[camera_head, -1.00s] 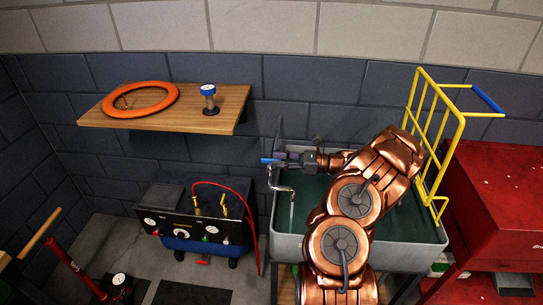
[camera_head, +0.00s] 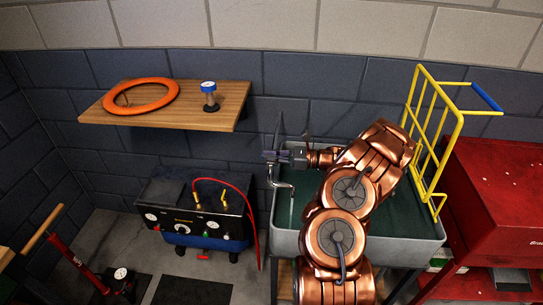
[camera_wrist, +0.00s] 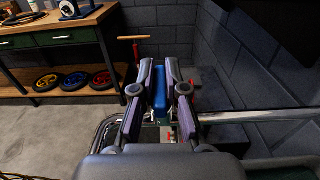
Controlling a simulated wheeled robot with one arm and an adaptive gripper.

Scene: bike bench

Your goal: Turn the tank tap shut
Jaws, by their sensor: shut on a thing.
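The tank tap (camera_head: 283,184) is a chrome spout at the left end of the grey tank (camera_head: 430,243). A thin pale streak like water shows below its mouth. The tap's blue handle (camera_wrist: 161,88) stands between the two fingers of my gripper (camera_wrist: 159,70) in the wrist view, and the gripper is shut on it. In the head view my gripper (camera_head: 272,156) is at the top of the tap, coming from the right, and its fingers hide most of the handle. How far the handle is turned is hard to tell.
A black and blue pump unit (camera_head: 190,225) stands left of the tank. A yellow rack (camera_head: 425,130) and red cabinet (camera_head: 500,200) are at right.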

